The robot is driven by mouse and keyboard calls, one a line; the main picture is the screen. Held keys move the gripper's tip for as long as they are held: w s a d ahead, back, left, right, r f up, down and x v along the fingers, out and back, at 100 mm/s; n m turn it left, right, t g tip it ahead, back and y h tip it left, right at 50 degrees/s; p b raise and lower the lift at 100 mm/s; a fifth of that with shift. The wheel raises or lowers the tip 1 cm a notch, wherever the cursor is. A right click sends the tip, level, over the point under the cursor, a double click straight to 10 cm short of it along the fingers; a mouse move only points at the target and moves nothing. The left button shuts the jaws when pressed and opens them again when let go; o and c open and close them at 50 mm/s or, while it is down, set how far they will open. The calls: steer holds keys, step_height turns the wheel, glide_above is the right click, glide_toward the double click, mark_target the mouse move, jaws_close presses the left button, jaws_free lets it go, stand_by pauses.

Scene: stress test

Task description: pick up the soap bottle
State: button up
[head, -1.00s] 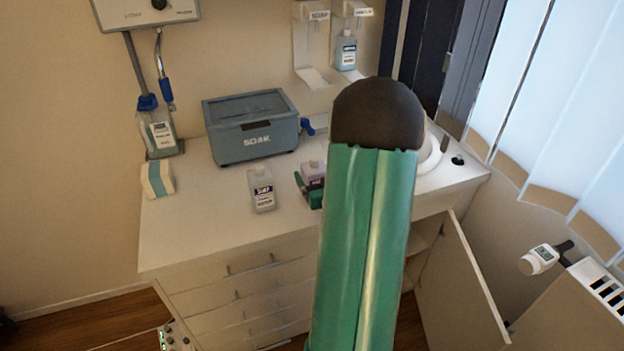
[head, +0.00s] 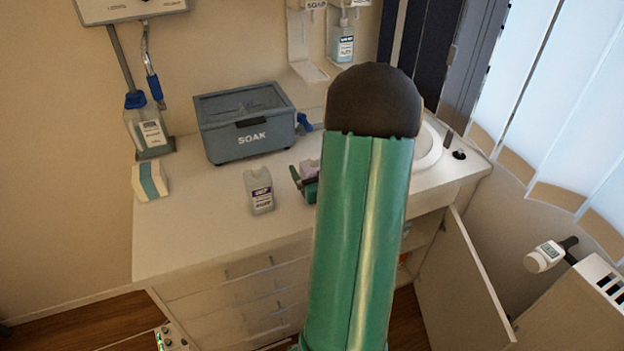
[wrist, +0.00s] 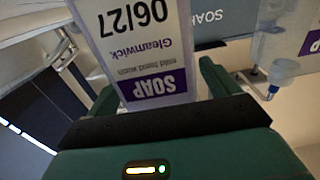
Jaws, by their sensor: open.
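A bottle with a white label and a purple band reading SOAP (wrist: 137,45) fills the middle of the wrist view, upside down in the picture. It stands between the two green fingers of my gripper (wrist: 160,88), which is open. A gap shows at the right finger; contact at the left is unclear. In the head view my gripper (head: 303,184) is low over the counter around a pinkish bottle (head: 309,168), largely hidden by my arm. Another bottle with a purple-banded label (head: 260,191) stands upright to its left.
The white counter (head: 195,235) carries a grey SOAK box (head: 245,125) behind the bottles. A white and teal block (head: 150,181) lies at the left. A clear bottle (wrist: 285,40) is at the right of the wrist view. A cabinet door (head: 455,285) hangs open at the right.

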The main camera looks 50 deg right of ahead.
steer(key=shift+s+a+r, duration=0.1)
steer(key=shift+s+r, duration=0.05)
steer(key=shift+s, duration=0.05)
steer(key=shift+c, duration=0.2)
steer(key=c, duration=1.4)
steer(key=shift+c, duration=0.6)
steer(key=shift+w+r, duration=0.1)
